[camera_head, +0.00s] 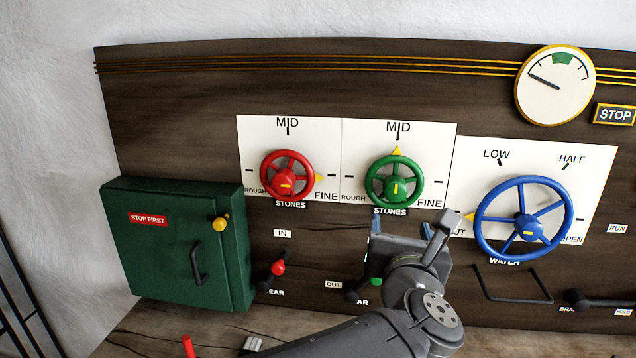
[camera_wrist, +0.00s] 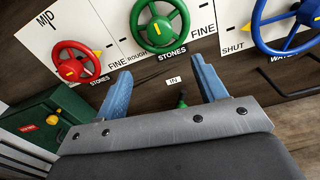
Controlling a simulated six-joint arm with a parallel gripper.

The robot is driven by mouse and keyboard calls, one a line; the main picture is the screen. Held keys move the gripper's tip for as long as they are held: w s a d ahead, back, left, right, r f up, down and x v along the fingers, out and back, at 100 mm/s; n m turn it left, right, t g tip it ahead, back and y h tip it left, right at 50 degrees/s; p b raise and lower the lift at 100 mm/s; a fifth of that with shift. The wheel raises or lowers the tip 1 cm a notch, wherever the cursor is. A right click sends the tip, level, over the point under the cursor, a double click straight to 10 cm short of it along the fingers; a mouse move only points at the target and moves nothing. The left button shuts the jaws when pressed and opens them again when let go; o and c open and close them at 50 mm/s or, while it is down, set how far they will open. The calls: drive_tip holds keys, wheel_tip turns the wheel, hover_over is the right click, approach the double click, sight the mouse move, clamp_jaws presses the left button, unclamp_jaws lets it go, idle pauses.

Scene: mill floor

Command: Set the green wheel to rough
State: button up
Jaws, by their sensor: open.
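The green wheel (camera_head: 394,182) is on a white STONES plate marked ROUGH at lower left, MID at top and FINE at lower right. Its yellow pointer (camera_head: 397,151) is at the top, at MID. The green wheel also shows at the top of the wrist view (camera_wrist: 159,27), partly cut off. My gripper (camera_head: 411,228) is open and empty, below the green wheel and apart from it. In the wrist view its two blue-grey fingers (camera_wrist: 162,72) stand wide apart below the wheel.
A red wheel (camera_head: 287,178) at left points toward FINE. A blue WATER wheel (camera_head: 523,220) at right points to SHUT. A green-knobbed lever (camera_wrist: 182,101) is below, partly behind my gripper in the head view. A red-knobbed lever (camera_head: 277,268) and green cabinet (camera_head: 165,245) are left.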

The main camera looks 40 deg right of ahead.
sight(394, 186)
drive_tip(key=x, duration=1.7)
drive_tip(key=shift+d+r, duration=0.1)
drive_tip(key=shift+r, duration=0.2)
drive_tip(key=shift+c, duration=0.3)
drive_tip(key=c, duration=0.9)
